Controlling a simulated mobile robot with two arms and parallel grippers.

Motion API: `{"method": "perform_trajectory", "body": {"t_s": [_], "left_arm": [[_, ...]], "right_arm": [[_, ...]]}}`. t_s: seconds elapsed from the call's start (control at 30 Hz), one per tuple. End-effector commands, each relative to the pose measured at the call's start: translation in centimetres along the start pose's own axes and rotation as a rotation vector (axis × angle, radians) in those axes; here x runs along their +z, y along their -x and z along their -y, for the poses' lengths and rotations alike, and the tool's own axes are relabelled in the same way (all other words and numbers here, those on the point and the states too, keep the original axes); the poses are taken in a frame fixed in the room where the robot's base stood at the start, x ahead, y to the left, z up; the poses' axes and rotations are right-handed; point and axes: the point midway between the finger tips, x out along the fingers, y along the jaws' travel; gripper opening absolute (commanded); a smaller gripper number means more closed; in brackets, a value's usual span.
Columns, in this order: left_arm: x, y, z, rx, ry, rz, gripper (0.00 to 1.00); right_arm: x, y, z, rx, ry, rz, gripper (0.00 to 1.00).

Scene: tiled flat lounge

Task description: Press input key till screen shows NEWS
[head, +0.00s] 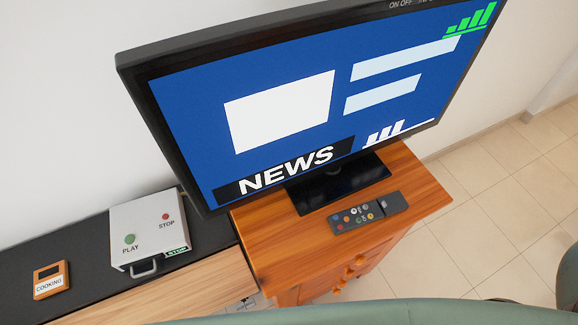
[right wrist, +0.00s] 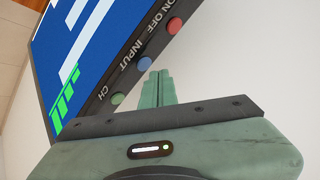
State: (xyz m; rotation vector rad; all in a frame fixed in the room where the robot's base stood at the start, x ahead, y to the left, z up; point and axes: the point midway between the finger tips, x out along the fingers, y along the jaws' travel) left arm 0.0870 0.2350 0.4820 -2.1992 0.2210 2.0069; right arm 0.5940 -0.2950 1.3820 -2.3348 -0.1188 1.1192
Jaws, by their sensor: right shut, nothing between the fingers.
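The television screen (head: 300,55) shows NEWS in white letters on a black strip at its lower left, over a blue picture with white blocks and green bars. In the right wrist view, the frame's edge (right wrist: 90,120) carries a blue key (right wrist: 145,63) by the label INPUT, between a red ON OFF key (right wrist: 174,25) and a green CH key (right wrist: 117,99). My right gripper (right wrist: 161,73) is shut and empty, its tips close beside the blue key. I cannot tell whether they touch it. My left gripper is not in view.
The television stands on a wooden cabinet (head: 262,243) with a remote (head: 368,213) in front. On the dark shelf (head: 75,248) at left are a white PLAY/STOP box (head: 148,215) and an orange COOKING device (head: 50,273). Tiled floor (head: 480,190) is clear at right.

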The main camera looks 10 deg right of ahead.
Motion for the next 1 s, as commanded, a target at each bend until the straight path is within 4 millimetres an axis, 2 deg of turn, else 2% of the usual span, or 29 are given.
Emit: {"method": "perform_trajectory", "body": {"t_s": [0.33, 0.83, 1.0], "left_arm": [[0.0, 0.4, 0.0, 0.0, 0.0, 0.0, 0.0], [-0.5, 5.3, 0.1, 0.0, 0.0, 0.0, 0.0], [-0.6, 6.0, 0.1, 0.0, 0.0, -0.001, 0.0]], "right_arm": [[-0.2, 0.3, 0.2, 0.0, 0.0, 0.0, 0.0], [-2.8, 3.8, 2.7, 0.0, -0.001, 0.0, 0.0], [-3.1, 4.3, 3.1, 0.0, -0.001, 0.0, 0.0]]}}
